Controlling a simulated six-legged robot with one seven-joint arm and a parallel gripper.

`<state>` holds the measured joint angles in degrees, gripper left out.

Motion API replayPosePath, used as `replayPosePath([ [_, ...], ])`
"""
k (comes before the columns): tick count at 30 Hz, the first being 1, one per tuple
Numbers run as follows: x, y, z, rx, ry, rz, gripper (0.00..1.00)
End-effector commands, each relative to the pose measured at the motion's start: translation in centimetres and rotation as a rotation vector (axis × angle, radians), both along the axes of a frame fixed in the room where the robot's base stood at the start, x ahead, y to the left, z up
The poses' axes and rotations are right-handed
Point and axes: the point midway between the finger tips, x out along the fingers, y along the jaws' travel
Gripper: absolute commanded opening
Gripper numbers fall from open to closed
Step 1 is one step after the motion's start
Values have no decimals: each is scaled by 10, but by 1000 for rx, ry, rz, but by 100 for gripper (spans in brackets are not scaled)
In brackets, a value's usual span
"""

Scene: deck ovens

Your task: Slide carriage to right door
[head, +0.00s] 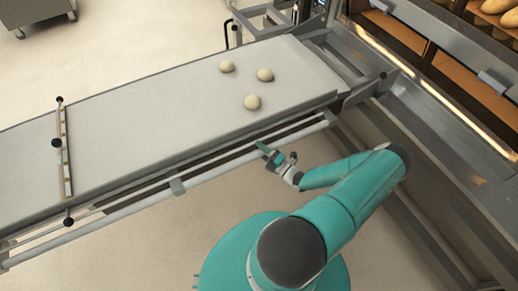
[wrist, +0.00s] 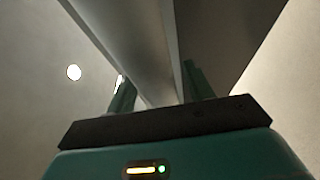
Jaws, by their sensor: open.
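The carriage (head: 150,120) is a long, flat, pale loader bed that runs from the left edge toward the oven at the right. My gripper (head: 266,150) is beside the near side of the carriage, close to this bar. In the wrist view my gripper (wrist: 155,90) is open, and a grey bar or edge (wrist: 140,45) runs between its two fingers. Whether either finger touches it I cannot tell. No door is clearly seen as the right door.
The oven front (head: 440,60) stands at the right, with open lit decks and loaves (head: 500,8) at the top corner. Metal rails (head: 400,140) run along its foot. A crossbar with black knobs (head: 62,150) spans the carriage at left. Pale floor is clear in front.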

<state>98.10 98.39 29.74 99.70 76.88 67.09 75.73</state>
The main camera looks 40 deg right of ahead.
Motion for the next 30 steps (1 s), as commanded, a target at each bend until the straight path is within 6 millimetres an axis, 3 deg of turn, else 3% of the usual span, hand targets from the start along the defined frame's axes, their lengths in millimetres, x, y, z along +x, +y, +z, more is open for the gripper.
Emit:
replayPosePath([
  [11, 8, 2, 1, 0, 0, 0, 52],
  [19, 7, 2, 1, 0, 0, 0, 0],
  [30, -3, 5, 1, 0, 1, 1, 0],
])
